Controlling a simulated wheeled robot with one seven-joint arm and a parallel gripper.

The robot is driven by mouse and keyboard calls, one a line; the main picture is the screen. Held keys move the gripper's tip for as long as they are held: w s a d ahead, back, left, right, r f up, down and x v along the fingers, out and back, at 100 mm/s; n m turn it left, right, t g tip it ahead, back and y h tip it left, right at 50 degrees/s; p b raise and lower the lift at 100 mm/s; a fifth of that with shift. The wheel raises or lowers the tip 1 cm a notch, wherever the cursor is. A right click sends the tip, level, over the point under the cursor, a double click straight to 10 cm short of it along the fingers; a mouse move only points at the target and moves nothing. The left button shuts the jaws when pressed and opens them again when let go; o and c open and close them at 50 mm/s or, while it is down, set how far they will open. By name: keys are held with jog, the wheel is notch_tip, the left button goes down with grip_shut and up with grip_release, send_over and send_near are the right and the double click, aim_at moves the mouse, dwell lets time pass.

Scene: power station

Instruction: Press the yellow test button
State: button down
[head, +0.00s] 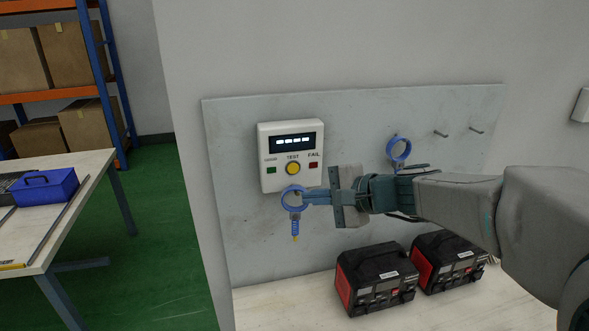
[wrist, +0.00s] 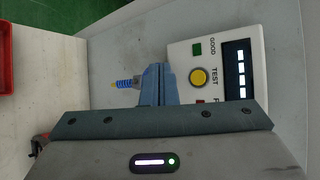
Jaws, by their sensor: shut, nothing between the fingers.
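The white tester box (head: 290,155) is mounted on the grey wall panel. It has a dark display with white dashes, a round yellow test button (head: 292,168), a green square at left and a red square at right. The button also shows in the wrist view (wrist: 198,78), uncovered. My gripper (head: 306,198) is shut, its fingertips just below the tester box and apart from the button. In the wrist view the shut fingers (wrist: 158,84) lie left of the button. A blue ring probe (head: 295,226) with a yellow tip hangs beside the fingertips, below the box.
Another blue ring tool (head: 399,150) hangs on the panel (head: 350,110), near two bare pegs. Two black and red units (head: 375,280) stand on the pale bench (head: 265,305) below my arm. A table with a blue toolbox (head: 45,187) is at left.

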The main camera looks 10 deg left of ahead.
aim_at(293, 169)
jog(key=shift+w+a+p, duration=0.4)
jog(key=shift+w+a, duration=0.25)
jog(key=shift+w, duration=0.65)
jog(key=shift+w+a+p, duration=0.45)
jog(key=shift+w+a, duration=0.15)
jog(key=shift+w, duration=0.75)
jog(key=shift+w+a+p, duration=0.4)
jog(key=shift+w+a, duration=0.25)
jog(key=shift+w, duration=0.65)
jog(key=shift+w, duration=0.15)
jog(key=shift+w+a, duration=0.2)
jog(key=shift+w, duration=0.05)
jog(key=shift+w+a, duration=0.15)
jog(key=shift+w, duration=0.15)
jog(key=shift+s+b, duration=0.1)
jog(key=shift+b, duration=0.25)
jog(key=shift+s+d+b, duration=0.35)
jog(key=shift+s+b, duration=0.1)
jog(key=shift+s, duration=0.15)
